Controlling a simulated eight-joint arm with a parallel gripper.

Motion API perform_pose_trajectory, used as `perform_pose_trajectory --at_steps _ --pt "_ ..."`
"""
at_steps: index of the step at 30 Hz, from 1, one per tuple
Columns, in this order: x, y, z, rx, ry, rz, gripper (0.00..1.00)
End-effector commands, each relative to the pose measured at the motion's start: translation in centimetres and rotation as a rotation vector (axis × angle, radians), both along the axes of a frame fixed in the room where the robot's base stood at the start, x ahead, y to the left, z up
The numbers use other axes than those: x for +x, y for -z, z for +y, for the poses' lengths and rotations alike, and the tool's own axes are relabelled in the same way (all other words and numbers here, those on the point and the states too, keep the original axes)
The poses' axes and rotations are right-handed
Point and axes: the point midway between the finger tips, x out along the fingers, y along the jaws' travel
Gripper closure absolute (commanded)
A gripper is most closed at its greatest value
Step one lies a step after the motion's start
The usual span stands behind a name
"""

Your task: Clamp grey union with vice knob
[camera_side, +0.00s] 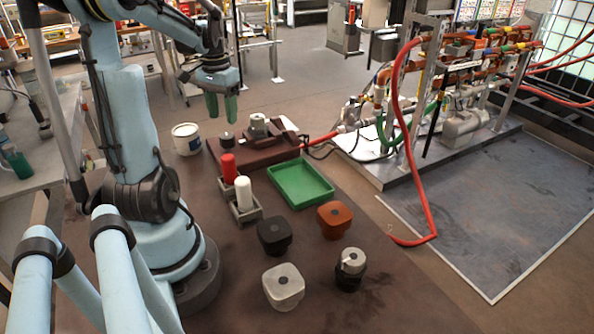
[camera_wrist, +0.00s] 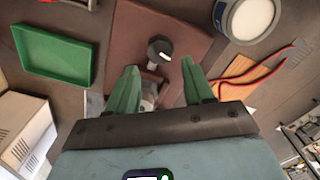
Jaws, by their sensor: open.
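My gripper (camera_side: 222,119) is open and empty, pointing down above the floor behind the vice in the side view. Its green fingers stand apart in the wrist view (camera_wrist: 160,67). The black vice knob (camera_side: 227,142) is at the left end of the vice; in the wrist view the knob (camera_wrist: 159,48) shows just beyond the fingertips with a pale bar mark. The vice (camera_side: 280,140) sits on a brown base plate. A grey piece, apparently the grey union (camera_side: 258,124), stands at the vice; in the wrist view it (camera_wrist: 149,92) is partly hidden between the fingers.
A green tray (camera_side: 301,184), a white tub (camera_side: 187,139) and red and white cylinders (camera_side: 228,168) in grey holders stand near the vice. Several squarish blocks, one orange (camera_side: 335,219), lie in front. A pipe rig with red hoses stands right.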

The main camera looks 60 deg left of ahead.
Motion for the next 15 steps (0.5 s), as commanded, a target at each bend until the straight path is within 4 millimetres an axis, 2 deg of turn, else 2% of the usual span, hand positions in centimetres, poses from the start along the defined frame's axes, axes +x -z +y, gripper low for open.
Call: perform_pose_trajectory --at_steps 6,15 --pt "0.0 -3.4 0.0 0.000 0.000 0.000 0.48" --pt "0.0 -5.7 0.0 0.000 0.000 0.000 0.48"
